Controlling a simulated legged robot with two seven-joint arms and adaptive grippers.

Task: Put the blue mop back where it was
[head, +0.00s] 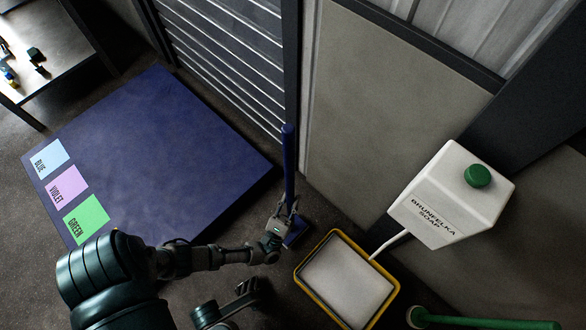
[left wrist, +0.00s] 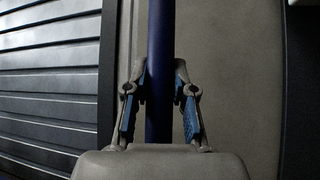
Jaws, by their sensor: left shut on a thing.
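The blue mop stands about upright near the middle of the head view, its dark blue handle (head: 288,160) rising above my left gripper (head: 289,208). Its blue head (head: 296,232) shows just below the gripper, at or close to the floor; I cannot tell if it touches. My left gripper is shut on the handle. In the left wrist view the handle (left wrist: 160,70) runs vertically between the two fingers (left wrist: 160,95). A dark blue platform (head: 165,150) lies to the left, with BLUE (head: 46,160), VIOLET (head: 66,187) and GREEN (head: 86,219) labels along its left edge.
A yellow-rimmed tray (head: 299,272) with a pale inside lies right of the mop. A white soap dispenser (head: 440,185) with a green knob stands behind it. A green mop-like tool (head: 480,322) lies at bottom right. A shutter and wall stand behind; a table (head: 60,75) is far left.

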